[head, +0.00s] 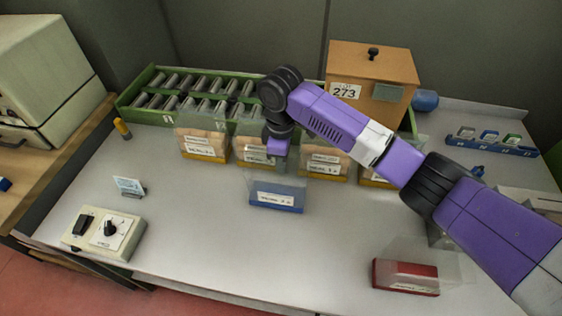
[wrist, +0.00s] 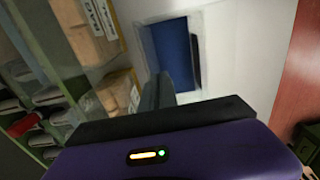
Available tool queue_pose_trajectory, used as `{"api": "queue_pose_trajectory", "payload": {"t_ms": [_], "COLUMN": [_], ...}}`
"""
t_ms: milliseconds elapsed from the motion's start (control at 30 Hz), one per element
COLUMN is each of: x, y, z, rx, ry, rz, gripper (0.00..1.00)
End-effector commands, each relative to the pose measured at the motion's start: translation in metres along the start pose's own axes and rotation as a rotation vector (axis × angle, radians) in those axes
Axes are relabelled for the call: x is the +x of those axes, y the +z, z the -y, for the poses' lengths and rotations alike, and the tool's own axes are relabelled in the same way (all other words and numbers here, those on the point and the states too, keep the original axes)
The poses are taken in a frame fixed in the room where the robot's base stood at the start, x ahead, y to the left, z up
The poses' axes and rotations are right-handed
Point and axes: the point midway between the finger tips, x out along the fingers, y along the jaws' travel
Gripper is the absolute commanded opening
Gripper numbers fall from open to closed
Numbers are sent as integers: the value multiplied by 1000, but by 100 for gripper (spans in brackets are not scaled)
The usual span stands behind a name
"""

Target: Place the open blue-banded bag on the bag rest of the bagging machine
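The blue-banded bag (head: 278,196) is a clear bag with a blue lower band and a white label. In the head view it is upright near the middle of the grey table, in front of the row of filled bags. My gripper (head: 281,163) points down at its clear upper part. In the wrist view the blue band (wrist: 173,55) lies just beyond my dark fingers (wrist: 158,92). The fingers look close together, but whether they grip the bag wall is unclear. A beige machine (head: 45,75) stands at the far left; I cannot make out a bag rest.
Several yellow-banded bags of corks (head: 204,140) stand behind, before a green roller rack (head: 135,112). A wooden box (head: 375,65) marked 273 is at the back. A control box (head: 103,233) sits front left. The front middle is clear.

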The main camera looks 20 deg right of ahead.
Motion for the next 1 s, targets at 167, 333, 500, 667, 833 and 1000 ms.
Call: {"api": "queue_pose_trajectory", "payload": {"t_ms": [167,333,500,667,833,1000], "x": [1,2,2,2,-10,-41], "y": [0,0,0,0,-1,-1], "z": [0,0,0,0,0,-1], "rx": [0,0,0,0,-1,-1], "ry": [0,0,0,0,2,3], "rz": [0,-1,-1,-1,-3,-3], "gripper": [0,21,25,25,25,25]}}
